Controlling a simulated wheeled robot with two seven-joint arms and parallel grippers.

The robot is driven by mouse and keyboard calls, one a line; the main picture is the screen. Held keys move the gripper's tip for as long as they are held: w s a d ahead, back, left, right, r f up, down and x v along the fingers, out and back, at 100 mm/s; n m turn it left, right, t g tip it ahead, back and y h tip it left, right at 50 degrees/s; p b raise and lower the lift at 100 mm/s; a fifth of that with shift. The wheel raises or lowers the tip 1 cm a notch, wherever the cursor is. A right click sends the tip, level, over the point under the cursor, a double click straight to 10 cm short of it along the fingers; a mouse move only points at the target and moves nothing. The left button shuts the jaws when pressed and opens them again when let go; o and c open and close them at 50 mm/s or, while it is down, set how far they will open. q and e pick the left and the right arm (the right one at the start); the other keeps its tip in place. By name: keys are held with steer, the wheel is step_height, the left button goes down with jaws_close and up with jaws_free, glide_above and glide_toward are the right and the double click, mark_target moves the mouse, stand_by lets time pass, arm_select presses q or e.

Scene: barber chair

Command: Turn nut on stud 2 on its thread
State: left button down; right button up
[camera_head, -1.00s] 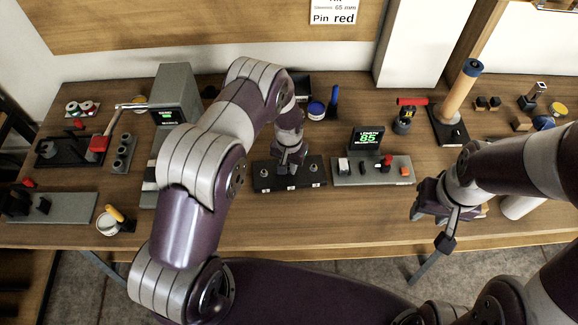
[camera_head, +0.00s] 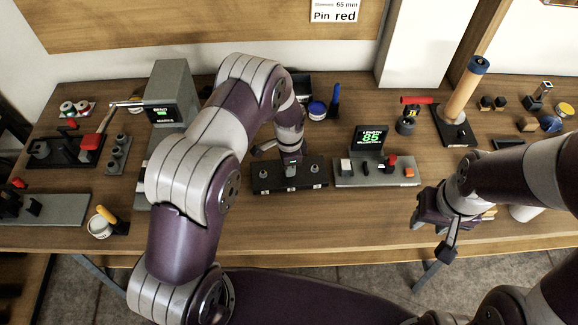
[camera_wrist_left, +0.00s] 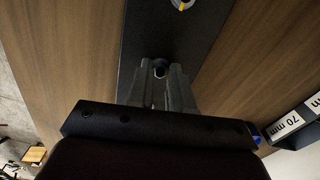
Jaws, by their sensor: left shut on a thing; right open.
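A black block with studs (camera_head: 300,184) lies in the middle of the table; a stud with a nut stands at its left (camera_head: 264,173) and another at its right (camera_head: 314,169). My left gripper (camera_head: 291,168) points down at the middle stud, between those two. In the left wrist view its fingers are shut around the dark nut on the middle stud (camera_wrist_left: 160,70). The fingers hide most of the nut and its thread. Another stud with a yellow mark (camera_wrist_left: 183,4) shows at the top edge. My right gripper (camera_head: 436,222) is open and empty above the table's front right.
A grey fixture (camera_head: 378,175) with a display reading 85 (camera_head: 369,140) stands just right of the block. A grey machine (camera_head: 172,95) stands at the left behind my left arm. The table in front of the block is clear.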

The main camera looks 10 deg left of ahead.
arm_select(q)
steer(key=m, duration=0.3)
steer(key=shift+m+b, duration=0.4)
steer(key=m, duration=0.3)
steer(key=shift+m+b, duration=0.3)
steer(key=shift+b, duration=0.05)
steer(key=m, duration=0.3)
steer(key=shift+m, duration=0.3)
steer(key=shift+m+b, duration=0.45)
steer(key=shift+m, duration=1.45)
steer(key=c, duration=1)
jaws_free()
steer(key=shift+r, duration=0.1)
